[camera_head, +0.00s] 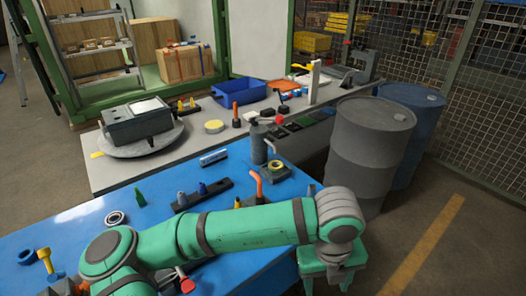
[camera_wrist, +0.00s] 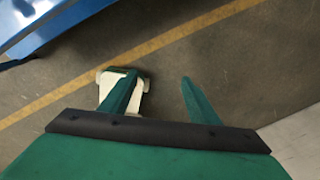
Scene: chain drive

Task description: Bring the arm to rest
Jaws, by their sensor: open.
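My green arm (camera_head: 250,228) reaches from the lower left across the front of the blue table to the right. It bends down at a grey wrist joint. My gripper (camera_head: 327,286) hangs past the table's right edge, fingers downward, partly cut off by the picture's bottom edge. In the wrist view my gripper (camera_wrist: 158,76) is open, its two green fingers well apart with nothing held between them. It is over the floor (camera_wrist: 235,70).
The blue table (camera_head: 85,225) carries a bearing ring, bottles and tools. Behind it is a grey bench (camera_head: 105,172) with a turntable and blue bin (camera_head: 238,91). A grey drum (camera_head: 368,150) and blue drum (camera_head: 420,120) stand right. A pale object (camera_wrist: 142,85) lies behind the left finger.

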